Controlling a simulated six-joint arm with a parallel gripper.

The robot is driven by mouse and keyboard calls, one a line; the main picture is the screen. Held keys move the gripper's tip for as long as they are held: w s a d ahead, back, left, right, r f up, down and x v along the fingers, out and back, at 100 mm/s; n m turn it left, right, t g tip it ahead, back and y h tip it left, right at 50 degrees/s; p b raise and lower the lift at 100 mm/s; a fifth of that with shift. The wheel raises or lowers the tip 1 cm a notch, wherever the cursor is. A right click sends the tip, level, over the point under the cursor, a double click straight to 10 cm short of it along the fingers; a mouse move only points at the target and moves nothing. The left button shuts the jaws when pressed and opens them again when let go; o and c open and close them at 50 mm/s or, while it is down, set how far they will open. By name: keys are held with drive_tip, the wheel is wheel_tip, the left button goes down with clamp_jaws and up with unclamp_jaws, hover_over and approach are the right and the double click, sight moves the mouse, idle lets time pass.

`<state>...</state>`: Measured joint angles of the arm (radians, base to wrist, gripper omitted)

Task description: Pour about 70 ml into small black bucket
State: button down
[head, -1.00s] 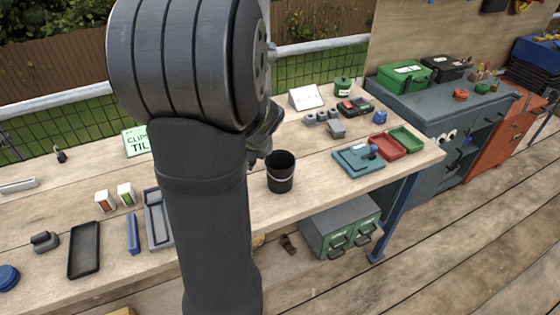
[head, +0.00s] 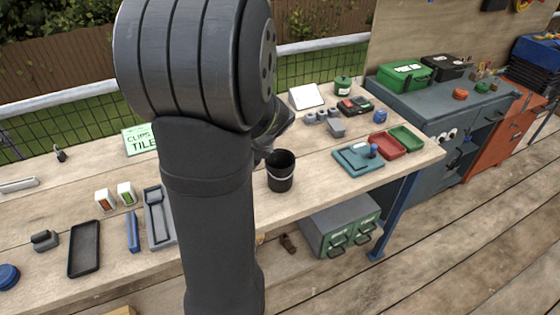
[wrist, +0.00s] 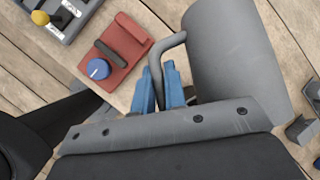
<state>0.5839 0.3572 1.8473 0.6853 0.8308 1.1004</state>
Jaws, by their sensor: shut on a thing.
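The small black bucket (head: 281,172) with a thin wire handle stands upright on the wooden bench, just right of my arm in the head view. Its inside looks dark and I cannot see any contents. In the wrist view, my gripper's blue fingers (wrist: 158,88) are shut on the bent handle of a grey cylindrical jug (wrist: 235,50). The jug's mouth and contents do not show. In the head view my arm hides the fingers and most of what they hold. A dark part beside the arm shows just above and left of the bucket.
A teal tray (head: 358,160), a red tray (head: 385,146) and a green tray (head: 406,139) lie right of the bucket. Grey blocks (head: 322,117) stand behind it. A red block with a blue knob (wrist: 99,69) shows in the wrist view. Bench around the bucket's front is bare.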

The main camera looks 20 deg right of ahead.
drive_tip(key=shift+s+d+r+t+y+p, duration=0.4)
drive_tip(key=shift+d+t+y+p, duration=0.15)
drive_tip(key=shift+p, duration=0.3)
idle(1.6)
drive_tip(key=shift+w+a+f+g+h, duration=0.3)
drive_tip(key=shift+w+a+g+h, duration=0.1)
drive_tip(key=shift+a+h, duration=0.1)
drive_tip(key=shift+w+a+f+g+h, duration=0.25)
drive_tip(key=shift+a+f+g+h, duration=0.1)
drive_tip(key=shift+a, duration=0.1)
drive_tip(key=shift+f+g+h, duration=0.3)
drive_tip(key=shift+g+h, duration=0.2)
drive_tip(key=shift+h, duration=0.1)
drive_tip(key=shift+r+g+h, duration=0.2)
drive_tip(key=shift+g+h, duration=0.2)
drive_tip(key=shift+h, duration=0.2)
drive_tip(key=shift+f+n+b, duration=0.15)
drive_tip(key=shift+n+b, duration=0.15)
drive_tip(key=shift+b, duration=0.05)
idle(0.5)
